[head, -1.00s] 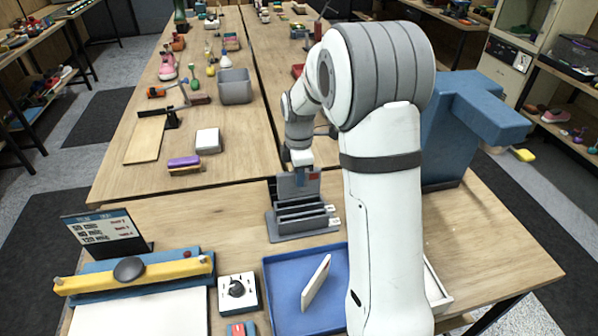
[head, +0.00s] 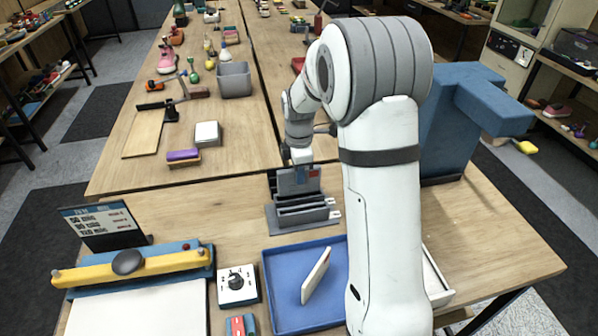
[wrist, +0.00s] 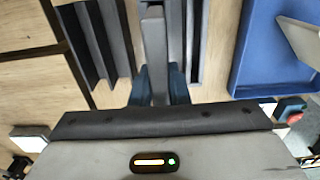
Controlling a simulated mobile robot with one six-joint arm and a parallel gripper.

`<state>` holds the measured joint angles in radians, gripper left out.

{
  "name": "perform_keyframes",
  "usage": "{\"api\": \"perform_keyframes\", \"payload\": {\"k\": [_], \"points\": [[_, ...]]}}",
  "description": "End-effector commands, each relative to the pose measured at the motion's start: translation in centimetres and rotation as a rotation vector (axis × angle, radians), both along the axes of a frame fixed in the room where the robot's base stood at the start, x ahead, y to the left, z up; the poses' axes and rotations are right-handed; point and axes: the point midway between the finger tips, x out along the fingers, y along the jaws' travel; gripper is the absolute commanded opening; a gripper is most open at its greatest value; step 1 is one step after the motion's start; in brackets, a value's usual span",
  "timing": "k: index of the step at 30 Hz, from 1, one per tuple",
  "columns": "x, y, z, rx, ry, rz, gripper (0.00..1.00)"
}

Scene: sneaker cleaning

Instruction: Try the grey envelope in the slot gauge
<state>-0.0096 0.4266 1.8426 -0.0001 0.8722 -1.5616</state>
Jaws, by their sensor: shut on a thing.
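The grey envelope (head: 292,184), with a small red mark at its upper right, stands upright at the back of the slot gauge (head: 300,218). My gripper (head: 300,163) is shut on its top edge from above. In the wrist view the envelope (wrist: 155,50) shows edge-on between the blue fingertips of my gripper (wrist: 157,86). The gauge's dark parallel walls (wrist: 97,45) lie on both sides of it there. The envelope's lower part is hidden by the gauge in the head view, and I cannot tell how deep it sits in a slot.
A blue tray (head: 283,312) with a cream envelope (head: 316,275) leaning in it is in front of the gauge. A dial box (head: 237,286), a yellow-barred board (head: 130,266) and a sign (head: 100,226) stand to the left. A blue block-shaped stand (head: 455,125) is at right.

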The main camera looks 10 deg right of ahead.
Motion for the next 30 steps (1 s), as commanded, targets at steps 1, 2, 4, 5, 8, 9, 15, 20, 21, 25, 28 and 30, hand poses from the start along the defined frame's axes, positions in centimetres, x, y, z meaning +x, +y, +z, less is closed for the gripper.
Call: {"api": "perform_keyframes", "payload": {"k": [1, 2, 4, 5, 8, 9, 15, 20, 21, 25, 28, 30], "points": [[0.0, 0.0, -0.2, 0.0, 0.0, 0.0, 0.0], [0.0, 0.0, -0.2, 0.0, 0.0, 0.0, 0.0], [0.0, 0.0, -0.2, 0.0, 0.0, 0.0, 0.0], [0.0, 0.0, -0.2, 0.0, 0.0, 0.0, 0.0], [0.0, 0.0, -0.2, 0.0, 0.0, 0.0, 0.0], [0.0, 0.0, -0.2, 0.0, 0.0, 0.0, 0.0], [0.0, 0.0, -0.3, 0.0, 0.0, 0.0, 0.0], [0.0, 0.0, -0.6, 0.0, 0.0, 0.0, 0.0], [0.0, 0.0, -0.7, 0.0, 0.001, 0.0, 0.0], [0.0, 0.0, -1.0, 0.0, 0.001, 0.0, 0.0], [0.0, 0.0, -1.2, 0.0, 0.001, 0.0, 0.0], [0.0, 0.0, -1.3, 0.0, 0.001, 0.0, 0.0]]}}
